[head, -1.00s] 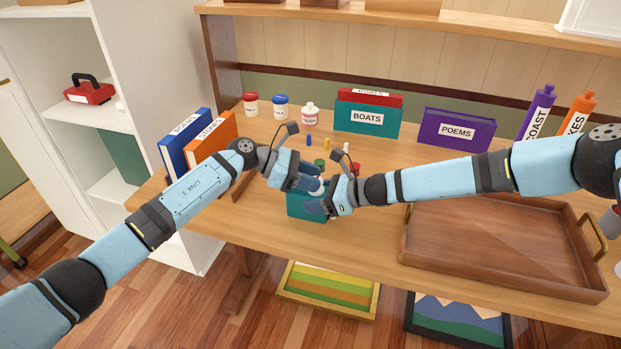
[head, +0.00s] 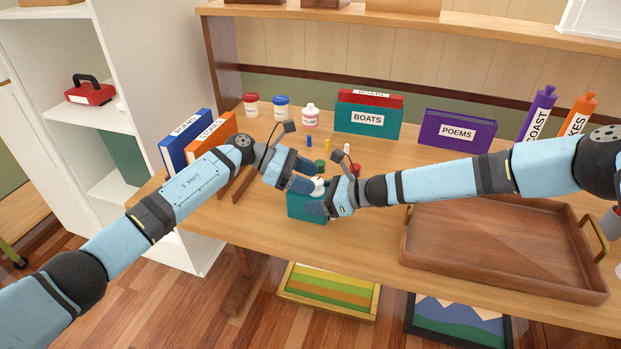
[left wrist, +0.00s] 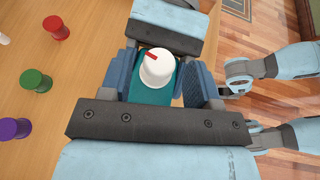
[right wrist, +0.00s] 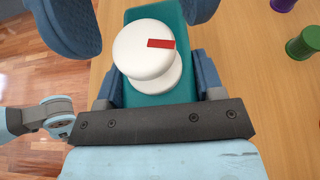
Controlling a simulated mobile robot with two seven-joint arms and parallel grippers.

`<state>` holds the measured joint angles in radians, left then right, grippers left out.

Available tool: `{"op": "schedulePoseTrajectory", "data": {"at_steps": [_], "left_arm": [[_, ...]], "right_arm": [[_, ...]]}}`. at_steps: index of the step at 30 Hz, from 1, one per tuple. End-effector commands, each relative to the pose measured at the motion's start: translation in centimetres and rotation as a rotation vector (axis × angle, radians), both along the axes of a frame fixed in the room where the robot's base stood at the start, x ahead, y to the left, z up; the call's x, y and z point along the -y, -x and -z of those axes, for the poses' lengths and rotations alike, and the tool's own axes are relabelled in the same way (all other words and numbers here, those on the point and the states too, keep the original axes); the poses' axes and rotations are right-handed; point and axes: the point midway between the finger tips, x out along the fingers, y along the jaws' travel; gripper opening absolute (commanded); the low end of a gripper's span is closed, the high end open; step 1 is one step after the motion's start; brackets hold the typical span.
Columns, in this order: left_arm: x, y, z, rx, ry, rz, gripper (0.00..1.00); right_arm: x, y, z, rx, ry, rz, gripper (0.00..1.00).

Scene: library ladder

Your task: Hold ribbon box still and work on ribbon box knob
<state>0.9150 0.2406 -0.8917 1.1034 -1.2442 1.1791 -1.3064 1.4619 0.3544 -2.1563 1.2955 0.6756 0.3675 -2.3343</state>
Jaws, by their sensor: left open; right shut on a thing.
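The ribbon box is a teal box (head: 296,207) on the table near its front edge. Its knob is white with a red mark; it shows in the head view (head: 319,185), the left wrist view (left wrist: 155,70) and the right wrist view (right wrist: 146,54). My right gripper (right wrist: 158,84) is shut on the ribbon box, one finger on each side of it. My left gripper (left wrist: 160,80) is open above the box, its fingers apart on either side of the knob with gaps. The arms hide part of the box in the head view.
Green (left wrist: 36,80), red (left wrist: 56,28) and purple (left wrist: 14,128) spools stand near the box. A brown tray (head: 410,248) lies to the right. Books and bottles stand behind and at the left. Bare tabletop lies in front of the tray and box.

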Motion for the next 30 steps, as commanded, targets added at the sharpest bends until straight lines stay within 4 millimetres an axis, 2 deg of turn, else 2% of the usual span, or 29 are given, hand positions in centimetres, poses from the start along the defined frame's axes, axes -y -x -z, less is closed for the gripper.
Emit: {"op": "schedulePoseTrajectory", "data": {"at_steps": [9, 15, 21, 30], "left_arm": [[-6.2, -0.9, -2.5, 0.001, -0.003, -0.003, 0.56], [-9.1, -1.3, -3.7, 0.001, -0.001, -0.003, 0.56], [-10.0, -1.5, -4.2, 0.001, -0.001, -0.001, 0.56], [-10.1, -1.5, -4.2, 0.001, -0.001, -0.001, 0.56]], "right_arm": [[0.0, 0.0, 0.0, 0.000, 0.000, 0.000, 0.33], [0.0, 0.0, 0.0, 0.000, 0.000, 0.000, 0.33], [0.0, 0.0, 0.0, 0.000, 0.000, 0.000, 0.33], [0.0, 0.0, 0.0, 0.000, 0.000, 0.000, 0.33]]}}
